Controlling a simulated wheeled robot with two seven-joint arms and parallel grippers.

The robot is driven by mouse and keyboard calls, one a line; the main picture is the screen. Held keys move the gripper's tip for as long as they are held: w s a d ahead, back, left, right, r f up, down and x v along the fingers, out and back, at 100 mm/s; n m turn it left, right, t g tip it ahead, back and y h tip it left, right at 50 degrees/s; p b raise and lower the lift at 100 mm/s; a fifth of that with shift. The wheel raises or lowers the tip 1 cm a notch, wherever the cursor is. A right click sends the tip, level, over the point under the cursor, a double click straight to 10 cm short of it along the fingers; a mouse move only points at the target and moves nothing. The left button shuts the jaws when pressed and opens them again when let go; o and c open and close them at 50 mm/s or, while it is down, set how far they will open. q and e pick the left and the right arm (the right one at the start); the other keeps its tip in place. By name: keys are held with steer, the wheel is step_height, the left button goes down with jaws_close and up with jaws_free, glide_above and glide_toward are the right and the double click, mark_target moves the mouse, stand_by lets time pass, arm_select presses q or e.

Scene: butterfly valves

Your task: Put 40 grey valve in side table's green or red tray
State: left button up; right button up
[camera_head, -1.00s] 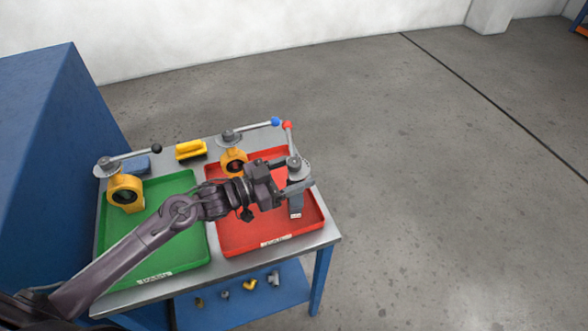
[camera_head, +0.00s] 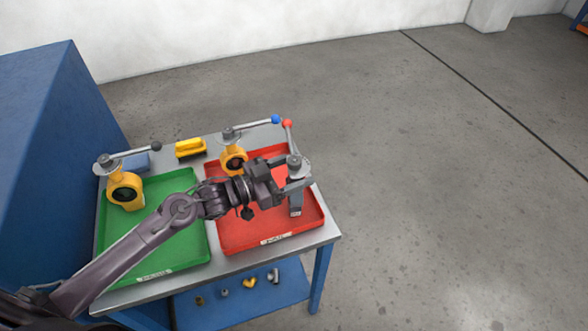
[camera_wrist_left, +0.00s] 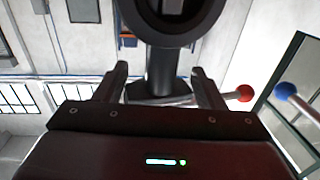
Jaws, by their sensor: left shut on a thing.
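The grey valve (camera_head: 296,203) hangs over the right part of the red tray (camera_head: 250,238). Its lever with a red ball (camera_head: 288,125) points to the back. My left gripper (camera_head: 293,177) is shut on the valve, around its neck. In the left wrist view the neck stands between my two fingers (camera_wrist_left: 160,72), with the dark round body (camera_wrist_left: 172,38) beyond. Whether the valve touches the tray floor cannot be told. The green tray (camera_head: 185,250) lies to the left, partly behind my arm. My right gripper is not in view.
A yellow valve (camera_head: 125,191) with a black-ball lever stands at the green tray's back left. Another yellow valve (camera_head: 233,160) with a blue-ball lever stands at the red tray's back. A yellow brush-like item (camera_head: 190,147) lies behind the trays. Small fittings lie on the lower shelf (camera_head: 235,305).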

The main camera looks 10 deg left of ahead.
arm_select(q)
steer(key=shift+f+b, duration=0.5)
steer(key=shift+f, duration=0.05)
stand_by(0.9)
steer(key=shift+f, duration=0.2)
stand_by(1.4)
steer(key=o, duration=0.8)
steer(key=shift+o, duration=0.6)
steer(key=shift+f, duration=0.1)
steer(key=shift+s, duration=0.1)
stand_by(0.4)
steer(key=o, duration=0.5)
